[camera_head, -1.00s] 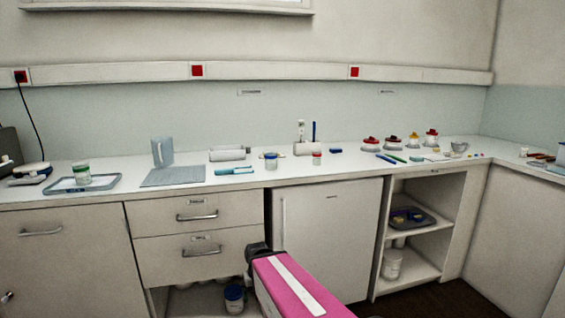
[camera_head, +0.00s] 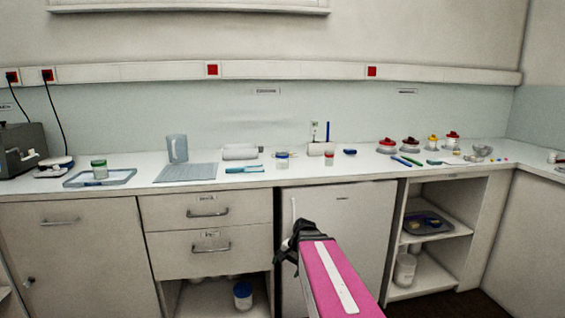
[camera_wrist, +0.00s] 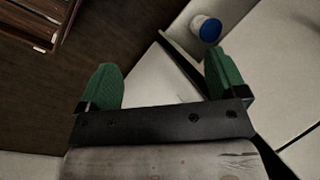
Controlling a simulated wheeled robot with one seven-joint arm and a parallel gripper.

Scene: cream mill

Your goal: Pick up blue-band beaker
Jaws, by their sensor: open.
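A small beaker with a blue band (camera_head: 282,160) stands on the counter, left of a small red-banded beaker (camera_head: 329,158). It does not show in the wrist view. My gripper (camera_wrist: 165,80) is open and empty, with its two green fingers apart. In the head view my gripper (camera_head: 298,236) is dark and sits low in front of the cabinets, below the counter edge and well short of the beaker.
The counter (camera_head: 240,182) holds a blue jug (camera_head: 177,148), a grey mat (camera_head: 187,172), a tray (camera_head: 122,178) with a green-banded beaker (camera_head: 99,169), and several red-lidded jars at right. A blue-lidded jar (camera_head: 243,294) stands on a low shelf; it also shows in the wrist view (camera_wrist: 209,30).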

